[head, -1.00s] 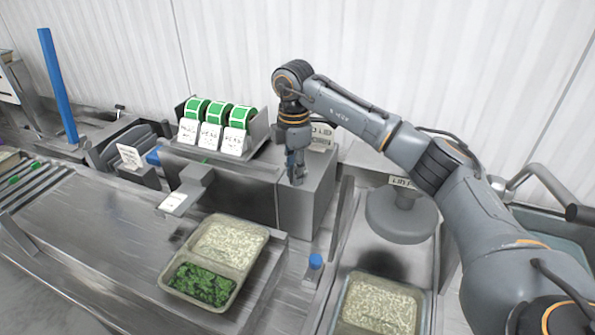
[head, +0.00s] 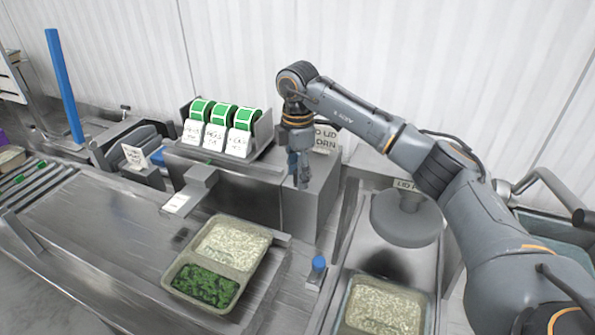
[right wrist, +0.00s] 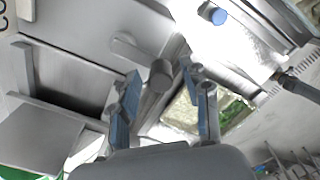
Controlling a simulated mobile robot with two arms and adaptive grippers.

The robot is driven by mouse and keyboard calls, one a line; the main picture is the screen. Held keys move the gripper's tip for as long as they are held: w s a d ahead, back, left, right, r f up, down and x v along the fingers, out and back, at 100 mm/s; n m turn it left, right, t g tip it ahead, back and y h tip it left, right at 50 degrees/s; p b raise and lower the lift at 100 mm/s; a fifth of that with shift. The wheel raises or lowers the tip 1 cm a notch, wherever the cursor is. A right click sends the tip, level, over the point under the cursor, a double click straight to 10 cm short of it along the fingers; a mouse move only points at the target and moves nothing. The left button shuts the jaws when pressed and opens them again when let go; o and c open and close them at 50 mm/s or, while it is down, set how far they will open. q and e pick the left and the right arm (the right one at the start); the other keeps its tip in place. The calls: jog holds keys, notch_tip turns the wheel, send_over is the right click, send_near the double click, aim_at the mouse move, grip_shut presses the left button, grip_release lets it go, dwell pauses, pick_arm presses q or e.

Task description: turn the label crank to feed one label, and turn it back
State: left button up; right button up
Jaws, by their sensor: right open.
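The label machine is a grey box (head: 240,185) with a short arm and a white label (head: 178,203) at its front left. My right gripper (head: 303,183) hangs by the box's right end and hides the crank there in the head view. In the right wrist view, a grey cylindrical knob (right wrist: 161,74), which looks like the crank's handle, shows between the blue-padded fingers of my right gripper (right wrist: 160,82). The fingers are open, with gaps beside the knob. I cannot tell how deep the knob sits between them. My left gripper is not in view.
Three green label rolls (head: 222,116) sit in a rack on the machine. A two-part tray (head: 233,270) of rice and greens lies in front. A blue-topped post (head: 319,263), a rice pan (head: 385,305) and a round grey lid holder (head: 405,222) stand to the right.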

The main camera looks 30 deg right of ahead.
notch_tip(320, 180, up, 12)
dwell(0.5)
dwell(0.4)
